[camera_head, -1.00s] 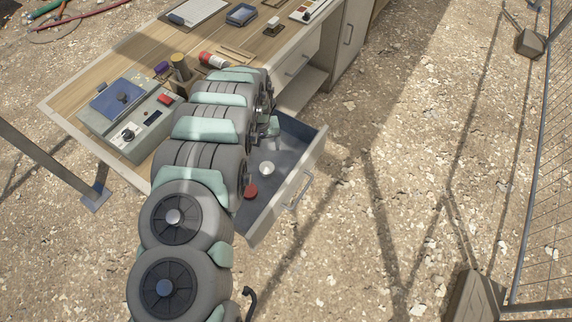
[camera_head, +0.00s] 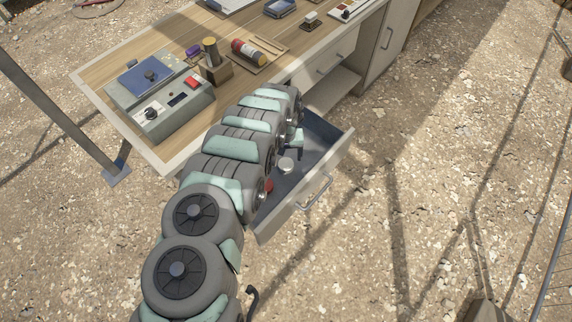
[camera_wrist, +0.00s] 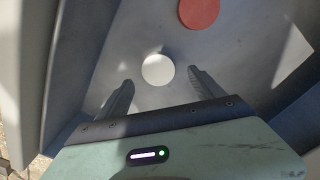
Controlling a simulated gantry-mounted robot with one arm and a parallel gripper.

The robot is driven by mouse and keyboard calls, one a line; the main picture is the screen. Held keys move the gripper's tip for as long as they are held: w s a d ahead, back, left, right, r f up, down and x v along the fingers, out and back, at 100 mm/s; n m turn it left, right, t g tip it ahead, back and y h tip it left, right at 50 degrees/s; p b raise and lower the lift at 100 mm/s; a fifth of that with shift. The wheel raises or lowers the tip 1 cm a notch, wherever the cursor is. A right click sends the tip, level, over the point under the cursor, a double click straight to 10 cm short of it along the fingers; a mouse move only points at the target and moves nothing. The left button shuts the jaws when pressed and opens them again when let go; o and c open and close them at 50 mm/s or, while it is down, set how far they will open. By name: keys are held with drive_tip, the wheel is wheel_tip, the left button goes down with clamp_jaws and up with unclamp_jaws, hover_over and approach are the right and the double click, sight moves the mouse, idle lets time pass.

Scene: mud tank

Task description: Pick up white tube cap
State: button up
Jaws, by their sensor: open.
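The white tube cap (camera_head: 286,165) is a small pale disc on the floor of the open drawer (camera_head: 335,152). In the wrist view the white cap (camera_wrist: 157,70) lies just beyond the fingertips, roughly centred between them. My gripper (camera_wrist: 160,78) is open and empty, with one finger on each side of the cap's line. In the head view my gripper (camera_head: 297,140) is over the drawer, partly hidden by my arm.
A red cap (camera_wrist: 199,12) lies in the drawer near the white one; it also shows beside my arm in the head view (camera_head: 268,186). The drawer walls rise around both caps. The workbench (camera_head: 130,70) holds a control box (camera_head: 158,100) and a red-ended cylinder (camera_head: 249,54).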

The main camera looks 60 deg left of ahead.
sight(286, 164)
drive_tip(key=f+b, duration=0.1)
drive_tip(key=f, duration=0.3)
drive_tip(key=shift+d, duration=0.2)
drive_tip(key=c, duration=1.4)
